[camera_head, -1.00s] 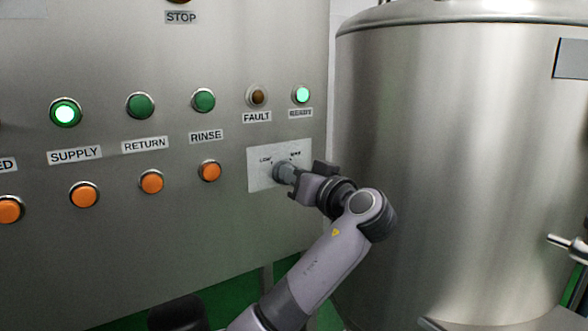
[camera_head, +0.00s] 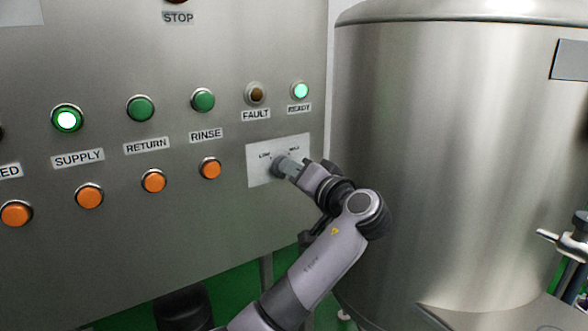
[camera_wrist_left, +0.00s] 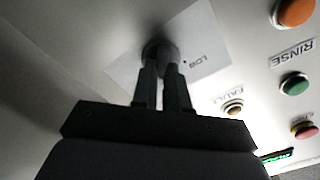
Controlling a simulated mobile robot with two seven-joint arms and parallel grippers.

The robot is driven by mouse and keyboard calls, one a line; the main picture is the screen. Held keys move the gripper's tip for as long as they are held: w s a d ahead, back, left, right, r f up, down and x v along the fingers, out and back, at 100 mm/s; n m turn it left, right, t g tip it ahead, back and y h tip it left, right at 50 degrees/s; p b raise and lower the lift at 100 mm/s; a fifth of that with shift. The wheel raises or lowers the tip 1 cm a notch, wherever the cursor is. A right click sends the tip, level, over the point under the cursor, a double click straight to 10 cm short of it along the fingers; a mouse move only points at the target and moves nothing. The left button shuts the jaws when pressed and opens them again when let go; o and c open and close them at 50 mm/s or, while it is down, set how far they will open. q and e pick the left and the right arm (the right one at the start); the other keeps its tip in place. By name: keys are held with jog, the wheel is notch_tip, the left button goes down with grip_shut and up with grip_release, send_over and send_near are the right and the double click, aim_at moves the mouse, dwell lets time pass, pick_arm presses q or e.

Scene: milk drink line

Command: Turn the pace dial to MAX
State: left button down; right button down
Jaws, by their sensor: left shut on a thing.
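The pace dial (camera_head: 278,166) is a grey knob on a white plate (camera_head: 262,177) marked LOW on the left and MAX on the right, low on the panel's right side. My left gripper (camera_head: 287,166) is shut on the dial. In the left wrist view, the two fingers (camera_wrist_left: 164,85) close around the dial (camera_wrist_left: 158,50), with the LOW mark on the plate (camera_wrist_left: 208,50) to the right. The fingers partly hide the dial, and I cannot read where its pointer stands. My right gripper is not in view.
The steel panel (camera_head: 110,230) carries a lit green SUPPLY button (camera_head: 67,118), other green and orange buttons, a dark FAULT lamp (camera_head: 256,94) and a lit READY lamp (camera_head: 300,91). A large steel tank (camera_head: 450,150) stands close to the right of my left arm.

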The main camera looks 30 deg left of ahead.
pick_arm(q)
jog(key=shift+f, duration=0.2)
jog(key=c, duration=1.1)
grip_release()
jog(key=shift+r, duration=0.15)
jog(key=shift+c, duration=0.2)
jog(key=b+v, duration=0.1)
jog(key=v, duration=0.6)
jog(key=shift+d, duration=0.1)
